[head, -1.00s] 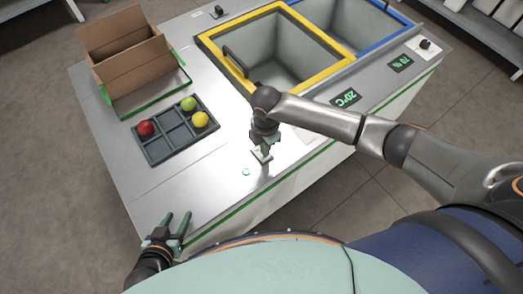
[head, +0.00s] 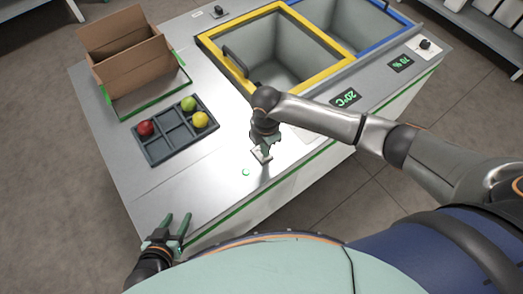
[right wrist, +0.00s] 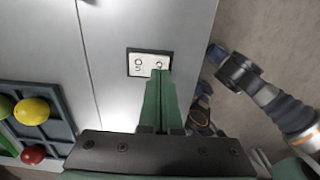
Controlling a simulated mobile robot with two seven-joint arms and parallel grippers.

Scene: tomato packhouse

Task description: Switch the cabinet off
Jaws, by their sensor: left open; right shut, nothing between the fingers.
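The cabinet (head: 120,165) is a grey-metal counter with green trim along its edges. A small switch plate (head: 259,157) sits on its top near the front edge. In the right wrist view the plate (right wrist: 137,70) is white with a dark frame and small round marks. My right gripper (head: 267,147) is shut and empty, its green fingers pointing down at the plate. In the right wrist view its fingertips (right wrist: 160,72) overlap the plate's right part; contact cannot be told. A green ring light (head: 246,172) glows beside the plate. My left gripper (head: 178,217) is open and empty at the front-left edge.
A grey tray (head: 160,152) holds a red, a green and a yellow tomato. An open cardboard box (head: 130,65) stands behind it. Yellow-rimmed (head: 215,52) and blue-rimmed (head: 385,41) bins lie at the back. Displays (head: 345,97) and a black knob (head: 424,44) are at right.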

